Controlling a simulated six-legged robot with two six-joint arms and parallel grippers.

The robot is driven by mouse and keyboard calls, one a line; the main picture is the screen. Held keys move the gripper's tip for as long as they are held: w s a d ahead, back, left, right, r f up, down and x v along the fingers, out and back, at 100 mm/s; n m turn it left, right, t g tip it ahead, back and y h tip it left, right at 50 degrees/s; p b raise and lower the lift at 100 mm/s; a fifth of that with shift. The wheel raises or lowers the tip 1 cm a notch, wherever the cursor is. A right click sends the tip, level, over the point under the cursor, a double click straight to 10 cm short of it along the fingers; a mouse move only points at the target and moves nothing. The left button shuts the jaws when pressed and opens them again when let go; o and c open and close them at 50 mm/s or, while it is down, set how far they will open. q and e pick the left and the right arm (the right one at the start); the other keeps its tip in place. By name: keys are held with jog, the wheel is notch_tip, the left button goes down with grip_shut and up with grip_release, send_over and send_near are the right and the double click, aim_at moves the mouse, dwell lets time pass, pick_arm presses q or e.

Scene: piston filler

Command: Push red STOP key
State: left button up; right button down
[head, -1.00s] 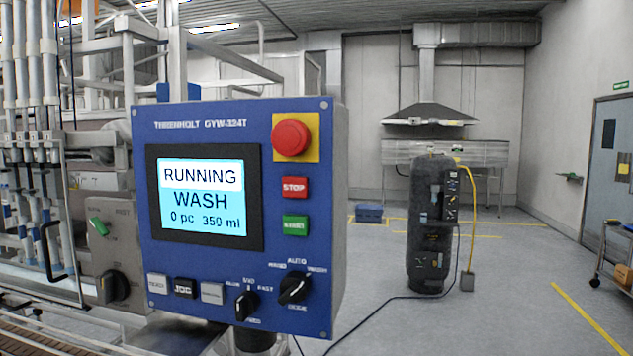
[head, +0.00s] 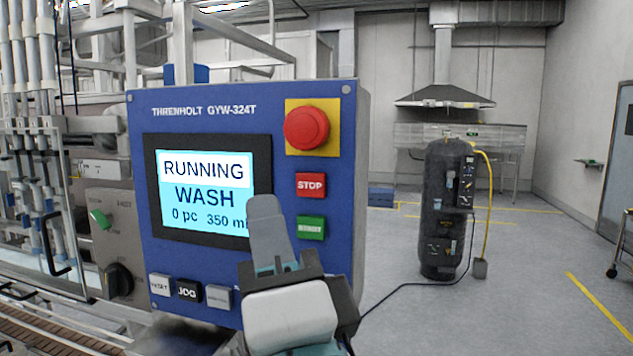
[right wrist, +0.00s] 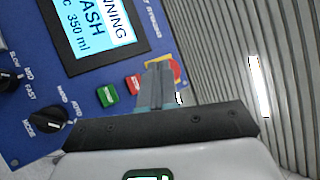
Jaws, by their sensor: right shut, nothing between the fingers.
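The red STOP key (head: 310,185) is on the right side of the blue control panel (head: 222,112), below the big red mushroom button and above the green key (head: 310,228). The screen (head: 203,196) reads RUNNING, WASH, 0 pc 350 ml. My right gripper (head: 266,205) is shut and empty in front of the panel, its fingertips left of and a little below the STOP key in the head view. In the right wrist view the STOP key (right wrist: 133,84) shows just left of the fingers (right wrist: 156,85). I cannot tell the gap to the panel. My left gripper is not in view.
The red mushroom button (head: 306,127) on its yellow plate is just above the STOP key. White and black keys (head: 188,290) line the panel's lower edge. A dark tank (head: 446,210) stands behind on the right. The floor right of the panel is mostly clear.

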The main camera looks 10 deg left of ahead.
aim_at(310, 185)
jog(key=w, duration=0.3)
jog(key=w+p, duration=0.1)
jog(key=w, duration=0.4)
jog(key=shift+w+d+f, duration=0.1)
jog(key=shift+w+d, duration=0.15)
jog(key=shift+w, duration=0.05)
jog(key=shift+s, duration=0.1)
dwell(0.4)
dwell(0.5)
